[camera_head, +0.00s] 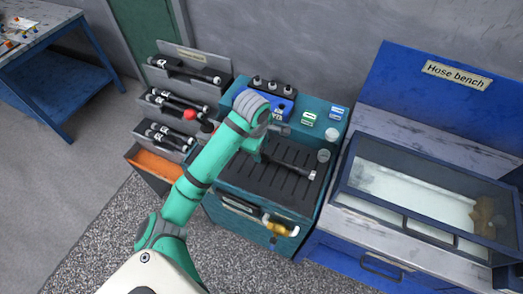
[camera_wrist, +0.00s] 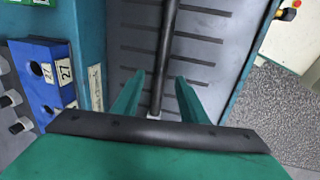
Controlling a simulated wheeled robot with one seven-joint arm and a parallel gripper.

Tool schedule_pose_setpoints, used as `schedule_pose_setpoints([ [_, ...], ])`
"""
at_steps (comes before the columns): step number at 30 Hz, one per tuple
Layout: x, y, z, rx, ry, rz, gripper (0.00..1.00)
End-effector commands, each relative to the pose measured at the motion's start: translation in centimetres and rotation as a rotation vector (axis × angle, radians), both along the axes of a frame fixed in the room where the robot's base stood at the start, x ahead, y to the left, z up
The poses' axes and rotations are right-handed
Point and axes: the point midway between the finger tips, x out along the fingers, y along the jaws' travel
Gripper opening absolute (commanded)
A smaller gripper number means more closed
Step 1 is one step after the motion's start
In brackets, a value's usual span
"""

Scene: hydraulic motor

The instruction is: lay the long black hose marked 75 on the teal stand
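The teal stand (camera_head: 262,223) is in the middle of the head view, with a dark slotted top. A long black hose (camera_head: 290,160) with a pale end stretches over that top, across the slots. I cannot tell whether it rests on the top or is just above it, and no 75 mark is readable. My gripper (camera_head: 266,146) is over the stand's back part. In the wrist view, its two teal fingers (camera_wrist: 160,80) stand apart on either side of the hose (camera_wrist: 167,42), with gaps showing on both sides.
Grey trays (camera_head: 178,100) with several black hoses stand to the left, above an orange bin (camera_head: 155,165). A blue block (camera_head: 266,103) with black fittings sits behind the stand. The blue hose bench (camera_head: 385,232) with a glazed case is close on the right.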

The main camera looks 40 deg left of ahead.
Motion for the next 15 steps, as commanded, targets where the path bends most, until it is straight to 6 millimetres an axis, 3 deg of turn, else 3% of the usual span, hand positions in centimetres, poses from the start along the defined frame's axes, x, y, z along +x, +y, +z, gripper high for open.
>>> schedule_pose_setpoints([
  [9,-1.1,-0.2,6.0,0.007,-0.002,-0.005,0.39],
  [15,-1.4,-0.5,8.0,0.004,-0.001,-0.005,0.39],
])
